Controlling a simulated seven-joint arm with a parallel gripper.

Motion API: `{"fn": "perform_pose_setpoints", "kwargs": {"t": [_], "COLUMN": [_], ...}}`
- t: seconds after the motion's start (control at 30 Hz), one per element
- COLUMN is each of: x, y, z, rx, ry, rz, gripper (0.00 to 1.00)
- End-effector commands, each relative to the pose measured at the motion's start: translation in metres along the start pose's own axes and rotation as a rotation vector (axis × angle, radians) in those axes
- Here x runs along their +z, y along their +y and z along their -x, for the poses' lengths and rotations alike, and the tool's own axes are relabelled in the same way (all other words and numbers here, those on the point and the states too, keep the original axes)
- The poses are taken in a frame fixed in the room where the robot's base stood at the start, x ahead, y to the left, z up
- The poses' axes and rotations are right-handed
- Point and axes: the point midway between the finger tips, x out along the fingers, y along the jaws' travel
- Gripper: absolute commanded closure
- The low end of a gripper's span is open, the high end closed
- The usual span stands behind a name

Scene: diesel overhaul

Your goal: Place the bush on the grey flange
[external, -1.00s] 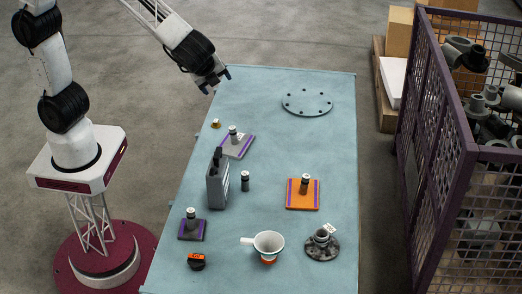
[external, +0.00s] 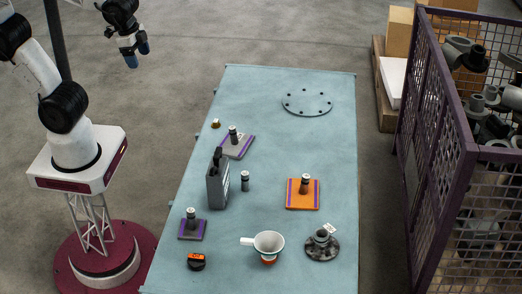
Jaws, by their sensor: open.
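My gripper (external: 137,54) is open and empty in the air off the table's far left side, its two blue-tipped fingers apart. A small dark cylinder with a pale band (external: 245,181) stands upright mid-table and may be the bush; a small brass piece (external: 215,123) lies near the left edge. A flat grey disc with a ring of holes (external: 308,103) lies at the far end. A mottled grey round flange with a raised hub and white tag (external: 322,244) lies at the near right. I cannot tell for sure which flange is meant.
A grey canister (external: 217,188), white cup (external: 268,242) and black-orange piece (external: 196,262) stand on the blue table (external: 270,85). A purple cage (external: 435,150) is right.

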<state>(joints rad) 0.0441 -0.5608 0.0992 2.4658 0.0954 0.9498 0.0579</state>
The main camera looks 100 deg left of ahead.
Motion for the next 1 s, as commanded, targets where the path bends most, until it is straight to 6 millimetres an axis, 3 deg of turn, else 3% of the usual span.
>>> {"fn": "perform_pose_setpoints", "kwargs": {"t": [0.1, 0.3, 1.0], "x": [0.021, 0.036, 0.038], "y": [0.004, 0.008, 0.009], "z": [0.003, 0.004, 0.004], "rx": [0.038, 0.073, 0.076], "ry": [0.025, 0.044, 0.046], "rz": [0.072, 0.134, 0.14], "gripper": [0.27, 0.27, 0.27]}}
